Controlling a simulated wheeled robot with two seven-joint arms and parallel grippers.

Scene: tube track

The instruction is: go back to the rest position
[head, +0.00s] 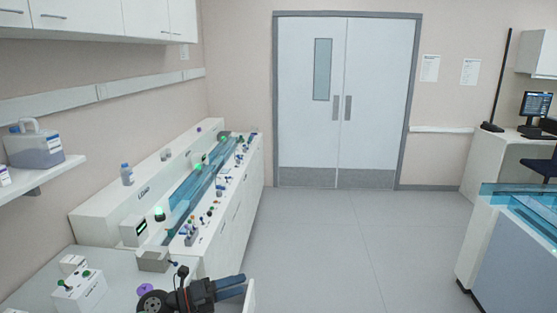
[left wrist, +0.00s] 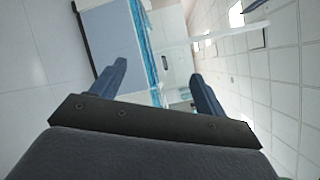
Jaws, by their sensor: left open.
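My left gripper (head: 242,286) shows at the bottom of the head view, in front of the lab bench, with its blue fingers pointing right. In the left wrist view my left gripper (left wrist: 159,70) has its two fingers apart and nothing between them. It is clear of the bench things, and the wrist view is turned on its side, looking out across the room. My right gripper is not in view.
A long white tube track (head: 146,190) with a blue channel and several small tubes runs along the left wall. A white box (head: 78,292) with buttons stands near the left gripper. Grey floor (head: 320,240) lies open toward double doors (head: 344,95). A blue-topped cabinet (head: 505,250) stands at right.

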